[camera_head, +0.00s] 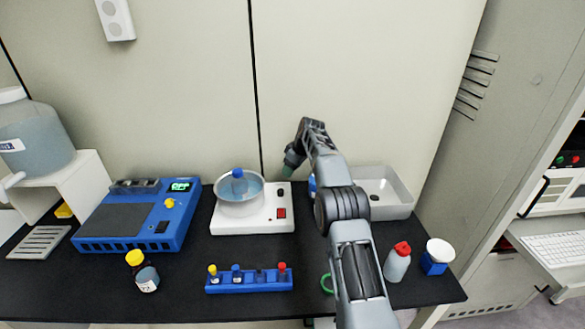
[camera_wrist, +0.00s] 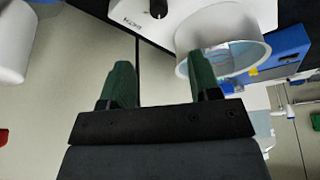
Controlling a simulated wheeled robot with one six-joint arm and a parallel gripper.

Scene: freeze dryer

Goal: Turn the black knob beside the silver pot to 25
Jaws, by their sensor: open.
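The silver pot (camera_head: 240,208) sits on a white heater base (camera_head: 262,225), with a blue-capped bottle (camera_head: 238,183) standing in its water. The black knob (camera_head: 280,192) is on the base's top, to the right of the pot, just behind a red switch (camera_head: 282,213). My gripper (camera_head: 290,166) is above and behind the knob, apart from it. In the wrist view the green fingers of my gripper (camera_wrist: 162,75) are spread with nothing between them. There the knob (camera_wrist: 158,9) shows at the top edge, partly cut off, and the pot (camera_wrist: 188,68) is beside the right finger. The dial marks are too small to read.
A blue device (camera_head: 140,225) stands left of the base. A blue rack with several tubes (camera_head: 248,285) lies in front. A white tray (camera_head: 398,208) is to the right, behind my arm. The wall (camera_head: 190,90) is close behind the bench.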

